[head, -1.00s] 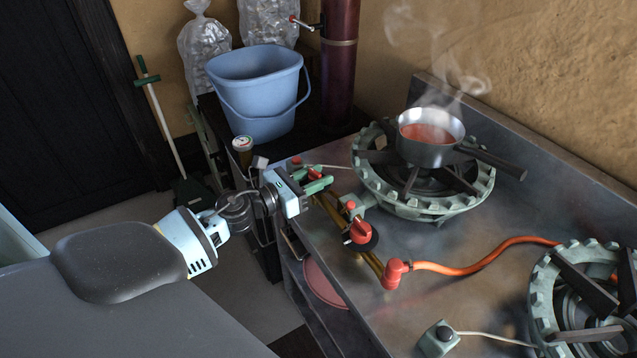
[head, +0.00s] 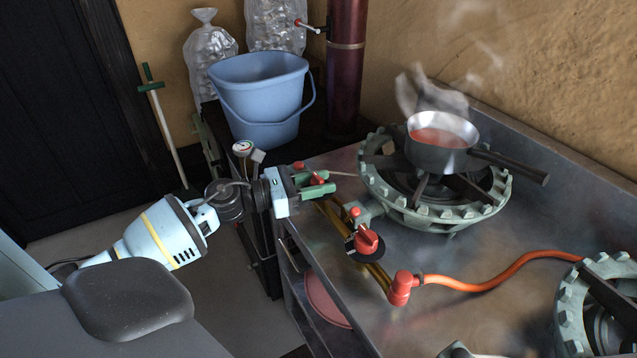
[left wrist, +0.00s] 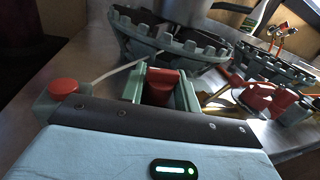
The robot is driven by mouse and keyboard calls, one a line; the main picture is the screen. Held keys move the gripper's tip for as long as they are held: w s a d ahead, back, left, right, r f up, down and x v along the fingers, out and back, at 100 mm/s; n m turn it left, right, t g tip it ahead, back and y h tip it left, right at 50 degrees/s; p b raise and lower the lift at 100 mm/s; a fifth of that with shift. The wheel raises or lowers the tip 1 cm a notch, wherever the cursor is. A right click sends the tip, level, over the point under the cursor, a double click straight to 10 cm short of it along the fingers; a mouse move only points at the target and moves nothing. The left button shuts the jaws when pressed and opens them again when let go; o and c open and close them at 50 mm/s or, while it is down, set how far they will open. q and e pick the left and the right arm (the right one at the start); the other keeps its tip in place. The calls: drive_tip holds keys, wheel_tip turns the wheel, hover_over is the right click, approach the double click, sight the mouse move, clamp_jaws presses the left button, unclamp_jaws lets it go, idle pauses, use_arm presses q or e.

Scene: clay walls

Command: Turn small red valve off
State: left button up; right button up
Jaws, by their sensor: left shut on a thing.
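The small red valve (head: 319,178) is on the brass pipe (head: 330,212) at the counter's left edge. My left gripper (head: 316,185) comes in from the left, its green fingers shut on the valve's handle. In the left wrist view, the red handle (left wrist: 162,82) stands between the two green fingers of my gripper (left wrist: 160,92). The fingers hide part of the valve in the head view. A larger red knob (head: 367,242) on a dark round disc sits further along the same pipe, apart from the gripper. My right gripper is not in view.
A steaming pot (head: 440,150) of red liquid stands on a burner (head: 430,215) behind the valve. An orange hose (head: 490,279) runs right from a red elbow (head: 402,287). A blue bucket (head: 258,95) stands behind.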

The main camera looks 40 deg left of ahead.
use_arm(q)
drive_tip(key=o, duration=0.9)
drive_tip(key=shift+a+r, duration=0.1)
drive_tip(key=shift+a, duration=0.05)
drive_tip(key=shift+s+a, duration=0.15)
drive_tip(key=shift+s, duration=0.1)
drive_tip(key=b+v, duration=0.1)
drive_tip(key=v, duration=0.4)
drive_tip(key=shift+s+a, duration=0.1)
drive_tip(key=shift+s, duration=0.1)
drive_tip(key=shift+v, duration=0.85)
